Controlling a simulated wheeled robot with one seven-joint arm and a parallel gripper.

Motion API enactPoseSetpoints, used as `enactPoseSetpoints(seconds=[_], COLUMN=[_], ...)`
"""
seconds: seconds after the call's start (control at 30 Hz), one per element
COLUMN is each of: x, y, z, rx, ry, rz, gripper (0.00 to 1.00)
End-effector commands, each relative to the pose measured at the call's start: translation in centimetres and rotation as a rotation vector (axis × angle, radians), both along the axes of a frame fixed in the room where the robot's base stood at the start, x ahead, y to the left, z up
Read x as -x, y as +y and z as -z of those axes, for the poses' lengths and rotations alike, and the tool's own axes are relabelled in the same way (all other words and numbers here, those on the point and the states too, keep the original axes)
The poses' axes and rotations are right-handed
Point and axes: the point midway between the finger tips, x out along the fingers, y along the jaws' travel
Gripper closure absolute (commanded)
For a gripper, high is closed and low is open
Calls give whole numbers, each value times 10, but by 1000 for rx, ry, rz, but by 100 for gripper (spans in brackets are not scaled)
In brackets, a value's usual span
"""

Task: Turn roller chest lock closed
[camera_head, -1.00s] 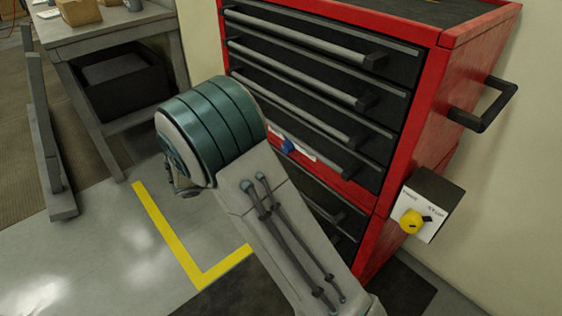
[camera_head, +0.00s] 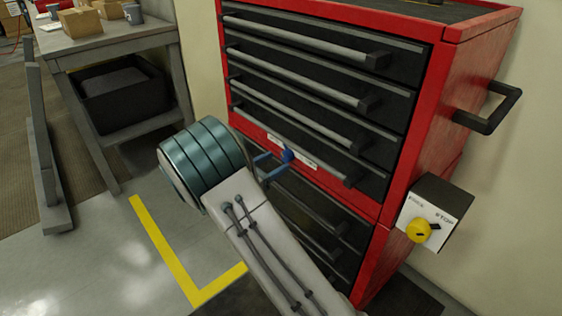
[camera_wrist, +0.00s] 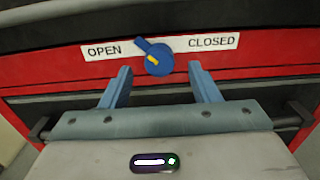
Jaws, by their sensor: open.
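The roller chest (camera_head: 450,130) is red with black drawers. Its blue lock knob (camera_wrist: 158,58) sits on a white label strip (camera_wrist: 215,42) marked OPEN at left and CLOSED at right. The knob's tab points up and left, toward OPEN, and a yellow mark shows on its face. In the head view the blue knob (camera_head: 287,156) is on the red band between drawers. My gripper (camera_wrist: 160,72) is open, its two blue fingers pointing at the knob from below, one on either side. I see no contact. My arm hides part of the lower drawers in the head view.
A black box with a yellow knob (camera_head: 419,231) and FREE and STOP labels is on the chest's right side. A black side handle (camera_head: 488,112) sticks out above it. A grey workbench (camera_head: 110,38) stands at left. Drawer handles protrude above the lock.

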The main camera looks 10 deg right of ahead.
Motion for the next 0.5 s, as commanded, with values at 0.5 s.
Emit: enactPoseSetpoints(seconds=[0.5], x=[-15], y=[-26], z=[0], rx=[-1], ry=[1], rz=[-1], gripper=[44])
